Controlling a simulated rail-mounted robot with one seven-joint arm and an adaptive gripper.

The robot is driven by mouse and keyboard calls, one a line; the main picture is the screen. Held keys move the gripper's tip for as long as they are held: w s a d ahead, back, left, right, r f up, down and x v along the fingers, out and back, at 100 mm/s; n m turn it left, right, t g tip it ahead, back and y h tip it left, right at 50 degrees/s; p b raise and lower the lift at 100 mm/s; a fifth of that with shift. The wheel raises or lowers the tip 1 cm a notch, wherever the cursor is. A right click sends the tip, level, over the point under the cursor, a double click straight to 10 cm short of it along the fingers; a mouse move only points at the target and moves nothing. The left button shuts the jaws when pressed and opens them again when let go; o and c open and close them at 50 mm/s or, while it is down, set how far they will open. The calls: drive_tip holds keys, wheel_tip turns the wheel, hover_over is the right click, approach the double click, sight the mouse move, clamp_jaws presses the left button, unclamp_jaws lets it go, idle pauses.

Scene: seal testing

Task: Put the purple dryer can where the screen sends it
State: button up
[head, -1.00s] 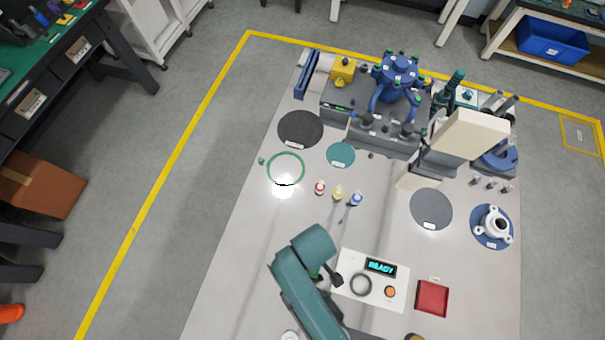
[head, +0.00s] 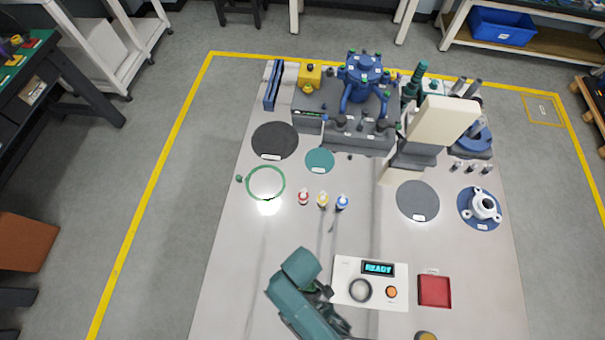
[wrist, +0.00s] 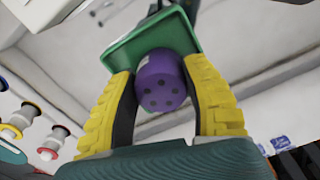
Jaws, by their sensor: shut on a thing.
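The purple can (wrist: 161,86), with dark dots on its end face, sits between the two yellow fingers of my gripper (wrist: 160,78) in the wrist view. The fingers are shut on it. A green tray (wrist: 125,48) shows right behind the can; I cannot tell whether they touch. In the head view my arm bends over the table's front, and the can is hidden there. The screen (head: 378,268) on the white panel (head: 345,268) reads READY. The panel also has a round grey ring (head: 360,291) and an orange button (head: 391,292).
A red tray (head: 434,291) lies right of the panel. Small red, yellow and blue-topped bottles (head: 322,201) stand mid-table. Beyond are a green ring (head: 266,184), a teal disc (head: 320,160), dark discs (head: 275,140), a white flanged part (head: 484,205) and a blue machine (head: 364,75).

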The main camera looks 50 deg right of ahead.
drive_tip(key=o, duration=1.2)
drive_tip(key=shift+f, duration=0.1)
wheel_tip(320, 180, up, 12)
drive_tip(key=p, duration=0.3)
drive_tip(key=w+r+m+t, duration=0.1)
drive_tip(key=w+r+t, duration=0.5)
drive_tip(key=w+r, duration=0.55)
drive_tip(key=w+r+m+t, duration=0.1)
drive_tip(key=w+r+t, duration=0.4)
drive_tip(key=w+r, duration=0.7)
drive_tip(key=s+r+t, duration=0.2)
drive_tip(key=r+t, duration=0.1)
drive_tip(key=r, duration=0.8)
drive_tip(key=s+a+r+m+t, duration=0.1)
drive_tip(key=s+r+t, duration=0.2)
drive_tip(key=r, duration=0.8)
drive_tip(key=s+r+t, duration=0.2)
drive_tip(key=r+t, duration=0.3)
drive_tip(key=r, duration=0.6)
drive_tip(key=shift+s+a+r+m, duration=0.1)
drive_tip(key=shift+s+a+m, duration=0.2)
drive_tip(key=shift+m, duration=0.1)
